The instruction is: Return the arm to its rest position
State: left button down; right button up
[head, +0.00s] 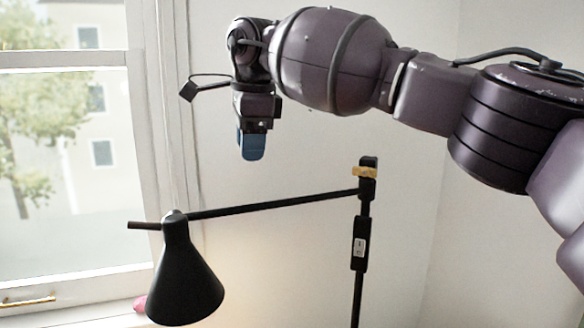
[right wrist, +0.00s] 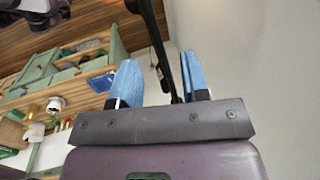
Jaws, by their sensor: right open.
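My right arm comes in from the right in the head view. Its gripper (head: 251,145) hangs fingers-down above the arm of a black floor lamp, with clear air between them. In the right wrist view the two blue fingers of the gripper (right wrist: 158,80) stand apart with nothing held between them. A dark pole, likely part of the lamp, shows behind the fingers in that view. My left gripper is in neither view.
The black floor lamp (head: 186,275) stands below my right arm, its pole (head: 359,285) rising toward it. A window (head: 70,150) is at the left, with a small pink thing (head: 140,304) on its sill. Shelves with several items (right wrist: 60,85) show in the right wrist view.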

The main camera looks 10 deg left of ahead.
jog(key=s+a+r+m+g+y, duration=0.6)
jog(key=s+a+r+y, duration=0.2)
jog(key=s+a+y, duration=0.55)
jog(key=w+d+f+m+t+y, duration=0.4)
jog(key=w+d+m+t, duration=0.35)
jog(key=m, duration=0.55)
jog(key=w+d+f+m+t+y, duration=0.3)
jog(key=w+d+f+m+t, duration=0.3)
jog(key=d+m, duration=0.5)
jog(key=w+d+f+m+t+h, duration=0.1)
jog(key=d+f+m+t+h, duration=0.45)
jog(key=d+f+m, duration=0.4)
jog(key=w+d+f+m+t+h, duration=0.2)
jog(key=d+f+m+t+h, duration=0.2)
jog(key=d+f+m+h, duration=0.55)
jog(key=s+d+f+m+g+h, duration=0.2)
jog(key=s+d+f+m, duration=0.3)
jog(key=f, duration=0.7)
jog(key=s+d+f+m+g+h, duration=0.1)
jog(key=s+d+f+m+h, duration=0.1)
jog(key=s+d+f, duration=0.8)
jog(key=s+d+f+m+g+h, duration=0.1)
jog(key=s+d+f+g, duration=0.1)
jog(key=s+f, duration=0.7)
jog(key=s+d+f+m+g+h, duration=0.1)
jog(key=s+d+f, duration=0.3)
jog(key=s+f, duration=0.5)
jog(key=shift+s+f+m+g+h, duration=0.2)
jog(key=shift+m+g+h, duration=0.2)
jog(key=shift+g+h, duration=0.4)
